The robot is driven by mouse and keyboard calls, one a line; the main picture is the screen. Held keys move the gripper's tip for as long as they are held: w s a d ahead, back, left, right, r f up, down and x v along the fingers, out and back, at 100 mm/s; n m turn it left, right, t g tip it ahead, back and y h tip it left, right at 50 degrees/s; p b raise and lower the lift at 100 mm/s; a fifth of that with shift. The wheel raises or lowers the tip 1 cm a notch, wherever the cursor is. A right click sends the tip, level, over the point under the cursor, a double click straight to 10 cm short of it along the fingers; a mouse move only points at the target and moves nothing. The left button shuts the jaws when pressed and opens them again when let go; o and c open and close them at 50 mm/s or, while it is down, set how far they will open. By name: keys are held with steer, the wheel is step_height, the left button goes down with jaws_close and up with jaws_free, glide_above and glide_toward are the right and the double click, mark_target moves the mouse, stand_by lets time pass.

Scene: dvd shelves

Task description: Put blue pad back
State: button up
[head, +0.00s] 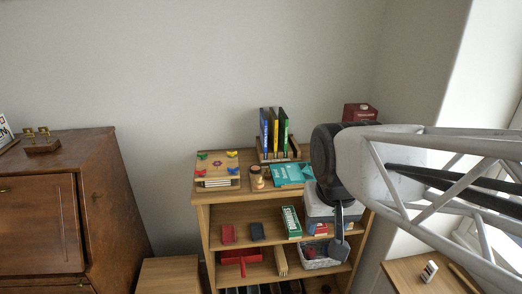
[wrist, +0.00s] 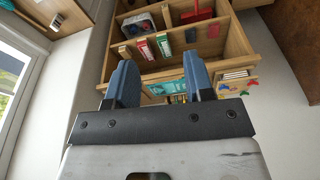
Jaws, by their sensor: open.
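A small dark pad (head: 257,231), navy in tone, stands beside a red pad (head: 228,233) on the shelf below the bookcase top. In the wrist view a dark blue-looking piece (wrist: 190,36) shows beyond the fingers; I cannot tell for sure that it is the same pad. My gripper (head: 341,242) hangs in front of the right side of the bookcase, to the right of the pads. In the wrist view my gripper (wrist: 161,70) has its two blue fingers wide apart with nothing between them. It is apart from the pad.
The bookcase (head: 213,212) carries upright books (head: 274,131), a teal book (head: 290,174) and a colourful board (head: 217,165) on top. A green box (head: 291,221) stands right of the dark pad. A wire basket (head: 318,263) sits lower right. A brown cabinet (head: 100,205) is at left.

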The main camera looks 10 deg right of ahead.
steer(key=shift+n, duration=0.5)
steer(key=s, duration=0.1)
steer(key=s+f, duration=0.1)
steer(key=s, duration=0.2)
steer(key=shift+s+d+f, duration=0.15)
steer(key=shift+s+f, duration=0.05)
steer(key=shift+f, duration=0.15)
